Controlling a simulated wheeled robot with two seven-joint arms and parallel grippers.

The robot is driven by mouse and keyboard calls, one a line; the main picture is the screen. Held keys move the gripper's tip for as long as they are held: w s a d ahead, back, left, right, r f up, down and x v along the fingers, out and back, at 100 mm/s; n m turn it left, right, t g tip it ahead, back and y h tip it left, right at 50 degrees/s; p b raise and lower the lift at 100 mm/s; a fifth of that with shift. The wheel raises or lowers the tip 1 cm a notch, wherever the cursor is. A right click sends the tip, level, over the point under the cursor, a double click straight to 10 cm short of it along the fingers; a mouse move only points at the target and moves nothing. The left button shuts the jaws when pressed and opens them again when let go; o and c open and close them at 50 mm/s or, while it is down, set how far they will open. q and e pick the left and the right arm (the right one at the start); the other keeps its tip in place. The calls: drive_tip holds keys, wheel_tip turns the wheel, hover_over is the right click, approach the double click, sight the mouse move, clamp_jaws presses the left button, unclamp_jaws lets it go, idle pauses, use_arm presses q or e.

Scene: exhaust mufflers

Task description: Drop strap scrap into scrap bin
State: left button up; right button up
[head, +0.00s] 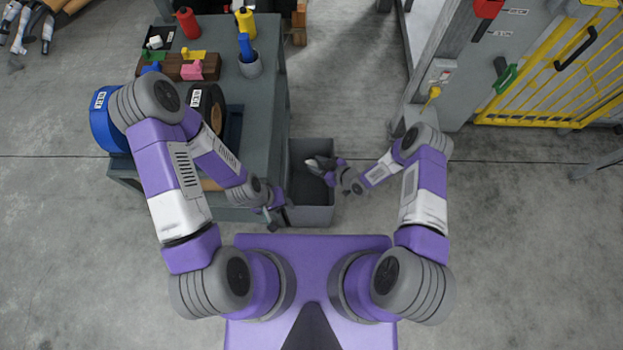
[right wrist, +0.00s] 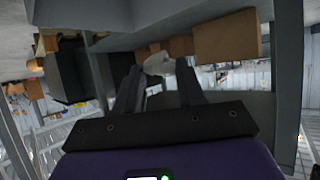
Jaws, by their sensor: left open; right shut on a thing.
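The scrap bin (head: 312,215) is a grey open box on the floor at the right side of the workbench. My right gripper (head: 322,168) is over the bin's opening, shut on a small pale piece that I take to be the strap scrap. In the right wrist view the pale scrap (right wrist: 158,64) shows between the tips of my right gripper (right wrist: 160,72). How high it is above the bin floor is hard to tell. My left gripper (head: 273,216) is open beside the bin's left wall, near the bench edge, and appears empty.
The grey workbench (head: 262,110) holds a red bottle (head: 187,23), a yellow bottle (head: 245,23), a cup with a blue item (head: 250,66), coloured blocks and tape rolls. A cabinet (head: 485,65) and yellow gate (head: 555,75) stand at right. Floor right of the bin is clear.

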drive_tip(key=shift+f+b, duration=0.7)
drive_tip(key=shift+f, duration=0.7)
drive_tip(key=o, duration=1.1)
drive_tip(key=shift+r, duration=0.1)
drive_tip(key=p+v, duration=0.2)
drive_tip(key=v, duration=0.5)
drive_tip(key=shift+s+d+r, duration=0.1)
drive_tip(key=shift+s+d, duration=0.05)
drive_tip(key=shift+d, duration=0.1)
